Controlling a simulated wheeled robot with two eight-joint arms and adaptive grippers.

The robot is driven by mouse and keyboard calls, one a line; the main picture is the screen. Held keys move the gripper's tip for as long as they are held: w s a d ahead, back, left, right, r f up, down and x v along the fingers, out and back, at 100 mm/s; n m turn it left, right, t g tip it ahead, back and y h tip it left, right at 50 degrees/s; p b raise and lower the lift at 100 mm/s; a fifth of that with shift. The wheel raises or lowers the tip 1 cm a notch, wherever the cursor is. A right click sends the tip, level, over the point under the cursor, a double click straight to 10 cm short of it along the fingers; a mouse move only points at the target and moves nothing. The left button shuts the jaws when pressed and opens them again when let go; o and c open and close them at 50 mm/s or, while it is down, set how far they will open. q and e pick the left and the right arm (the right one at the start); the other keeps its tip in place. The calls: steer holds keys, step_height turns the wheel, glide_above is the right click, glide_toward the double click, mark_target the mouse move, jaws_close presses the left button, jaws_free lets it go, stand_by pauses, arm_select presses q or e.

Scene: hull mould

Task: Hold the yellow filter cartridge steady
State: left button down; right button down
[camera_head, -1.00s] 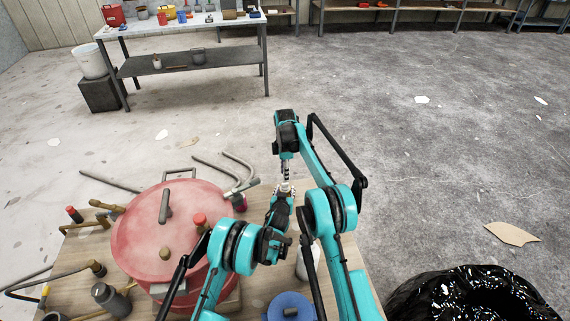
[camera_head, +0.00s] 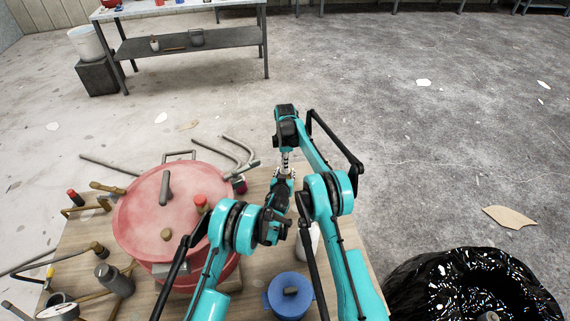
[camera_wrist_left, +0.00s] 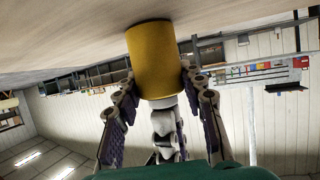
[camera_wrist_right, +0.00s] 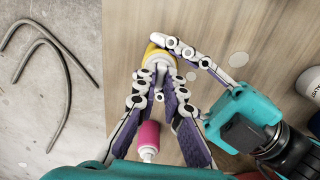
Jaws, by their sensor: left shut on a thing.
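The yellow filter cartridge (camera_wrist_left: 153,55) is a yellow cylinder with a white end piece. In the left wrist view, which looks upside down, my left gripper (camera_wrist_left: 159,84) has a finger on each side of it and is shut on it. In the right wrist view, a yellow edge of the cartridge (camera_wrist_right: 151,50) shows behind the white piece. My right gripper (camera_wrist_right: 159,80) points down from above, with its fingertips close on either side of the white piece; whether they grip it is unclear. In the head view my arms mostly hide the cartridge.
A red round vessel (camera_head: 165,205) stands on the wooden table (camera_head: 248,275), left of my arms. A blue lidded pot (camera_head: 289,296) stands near the front. A pink bottle (camera_wrist_right: 148,140) is close to my right gripper. A black bag-lined bin (camera_head: 425,285) stands at the right.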

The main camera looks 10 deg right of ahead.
steer(key=shift+r, duration=0.15)
stand_by(0.7)
steer(key=shift+r, duration=0.95)
steer(key=shift+r, duration=0.1)
steer(key=shift+r, duration=1.95)
arm_select(q)
steer(key=c, duration=0.8)
jaws_free()
steer(key=shift+c, duration=0.2)
